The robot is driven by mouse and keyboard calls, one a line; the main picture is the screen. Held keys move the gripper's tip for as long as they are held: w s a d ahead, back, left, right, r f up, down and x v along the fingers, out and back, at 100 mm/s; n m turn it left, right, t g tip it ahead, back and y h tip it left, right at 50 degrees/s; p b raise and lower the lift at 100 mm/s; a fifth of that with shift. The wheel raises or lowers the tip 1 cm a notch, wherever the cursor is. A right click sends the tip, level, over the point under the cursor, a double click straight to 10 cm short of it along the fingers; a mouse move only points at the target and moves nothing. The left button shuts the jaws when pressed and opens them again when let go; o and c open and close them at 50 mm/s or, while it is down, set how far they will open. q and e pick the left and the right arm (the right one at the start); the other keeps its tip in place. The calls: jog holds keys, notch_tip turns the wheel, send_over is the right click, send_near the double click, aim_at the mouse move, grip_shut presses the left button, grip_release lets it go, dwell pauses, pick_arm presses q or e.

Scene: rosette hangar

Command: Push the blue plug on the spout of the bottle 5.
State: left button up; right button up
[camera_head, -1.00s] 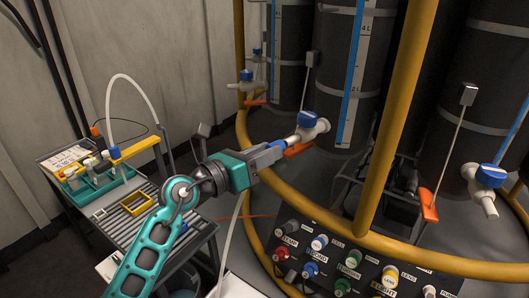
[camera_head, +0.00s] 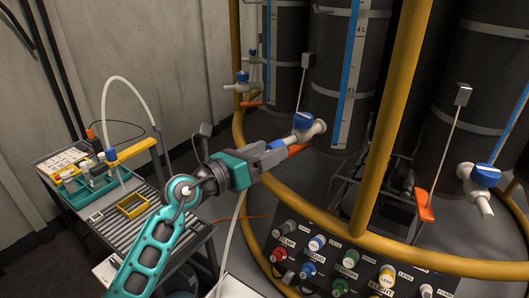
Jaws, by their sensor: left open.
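My left gripper (camera_head: 280,151) is open, at the spout (camera_head: 294,137) of the middle dark bottle (camera_head: 338,60). A small blue plug (camera_head: 277,144) shows at the outer end of this spout, beside or between the fingers; I cannot tell whether they touch it. The spout's tap has a blue handle (camera_head: 303,120). No number is readable on this bottle, so I cannot tell if it is bottle 5. My right gripper is not in view.
A yellow frame post (camera_head: 395,120) and ring rail surround the bottles. An orange paddle on a rod (camera_head: 425,206) hangs at right, near another blue-handled tap (camera_head: 487,174). A panel of coloured knobs (camera_head: 330,262) is below. A cart (camera_head: 172,225) with a teal rack stands left.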

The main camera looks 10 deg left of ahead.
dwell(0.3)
pick_arm(q)
jog(key=v, duration=1.3)
jog(key=shift+b, duration=0.4)
